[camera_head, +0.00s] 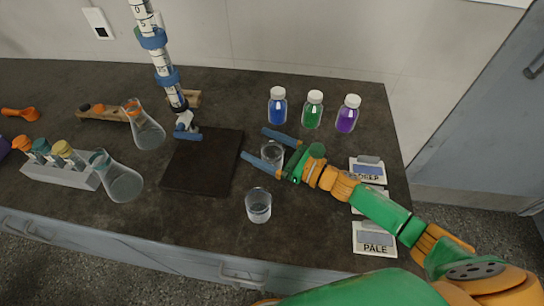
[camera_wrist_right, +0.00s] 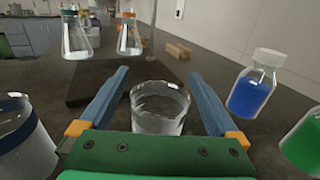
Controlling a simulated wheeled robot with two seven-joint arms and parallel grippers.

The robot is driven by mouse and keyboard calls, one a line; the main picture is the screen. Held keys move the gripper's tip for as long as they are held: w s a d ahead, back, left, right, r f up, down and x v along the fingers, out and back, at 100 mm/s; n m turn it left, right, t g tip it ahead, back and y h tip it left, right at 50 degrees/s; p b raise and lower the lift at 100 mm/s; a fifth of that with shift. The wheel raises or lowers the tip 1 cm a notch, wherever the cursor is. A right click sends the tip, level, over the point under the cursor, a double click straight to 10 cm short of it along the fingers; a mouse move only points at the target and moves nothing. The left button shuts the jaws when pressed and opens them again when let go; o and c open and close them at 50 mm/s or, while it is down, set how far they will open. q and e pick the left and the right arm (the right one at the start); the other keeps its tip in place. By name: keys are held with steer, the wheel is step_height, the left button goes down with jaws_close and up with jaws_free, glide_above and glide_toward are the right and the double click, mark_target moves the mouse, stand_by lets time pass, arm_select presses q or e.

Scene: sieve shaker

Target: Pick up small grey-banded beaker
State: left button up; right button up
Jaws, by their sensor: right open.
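Two small clear beakers stand upright on the dark bench. One beaker (camera_head: 271,155) stands between the two blue fingers of my right gripper (camera_head: 255,143), close to the palm. In the right wrist view this beaker (camera_wrist_right: 160,110) shows a greyish band near its rim, with clear gaps to both fingers. My right gripper is open around it. The other beaker (camera_head: 258,206) stands nearer the front edge, outside the fingers. My left gripper is not in view.
A dark square plate (camera_head: 205,165) with a burette (camera_head: 160,55) stands left of the gripper. Blue, green and purple bottles (camera_head: 313,110) stand behind it. Flasks (camera_head: 120,184) and a tube rack (camera_head: 60,172) are at left. Label cards (camera_head: 374,240) lie at right.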

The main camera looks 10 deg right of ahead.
steer(key=c, duration=1.5)
steer(key=shift+o, duration=0.2)
steer(key=shift+r, duration=0.1)
